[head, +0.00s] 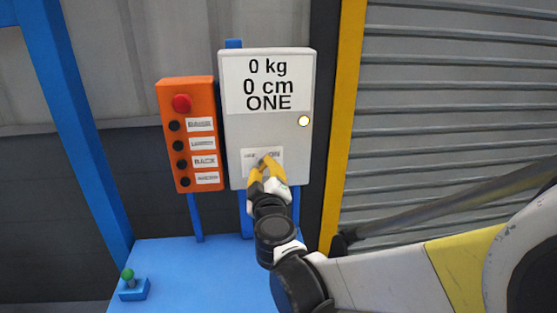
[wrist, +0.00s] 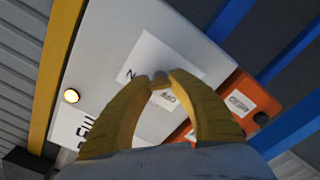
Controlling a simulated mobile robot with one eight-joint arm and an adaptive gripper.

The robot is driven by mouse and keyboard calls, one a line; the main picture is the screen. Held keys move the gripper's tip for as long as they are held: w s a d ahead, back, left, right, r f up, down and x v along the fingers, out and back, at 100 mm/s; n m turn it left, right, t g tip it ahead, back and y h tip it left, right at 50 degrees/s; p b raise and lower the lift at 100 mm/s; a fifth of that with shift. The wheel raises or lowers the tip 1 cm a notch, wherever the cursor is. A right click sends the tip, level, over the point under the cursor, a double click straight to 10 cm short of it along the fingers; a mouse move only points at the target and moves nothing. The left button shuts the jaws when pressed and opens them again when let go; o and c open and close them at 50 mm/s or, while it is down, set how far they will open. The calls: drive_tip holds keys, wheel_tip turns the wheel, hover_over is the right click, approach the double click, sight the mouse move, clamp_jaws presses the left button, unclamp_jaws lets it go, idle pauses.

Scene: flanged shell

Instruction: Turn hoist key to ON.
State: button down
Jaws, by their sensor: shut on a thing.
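The hoist control box (head: 265,125) is a pale grey panel whose display reads "0 kg, 0 cm, ONE". A white label (head: 247,160) low on the box shows "ON" at its right side. My gripper (head: 263,163) reaches up to this label with its yellow fingers shut. In the wrist view my gripper (wrist: 160,78) has its fingertips close together in front of the label (wrist: 165,52), with a small grey piece between them, which I take to be the hoist key (wrist: 161,83). The key is mostly hidden by the fingers, so its angle cannot be told.
An orange button box (head: 187,135) with a red button (head: 181,103) and several dark buttons stands left of the panel. A lit round lamp (head: 304,121) is on the panel's right. A yellow post (head: 343,110) stands at right.

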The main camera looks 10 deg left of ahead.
drive_tip(key=shift+a+r, duration=0.1)
drive_tip(key=shift+a, duration=0.05)
drive_tip(key=c, duration=1.1)
unclamp_jaws()
drive_tip(key=shift+s, duration=0.1)
drive_tip(key=v, duration=1.2)
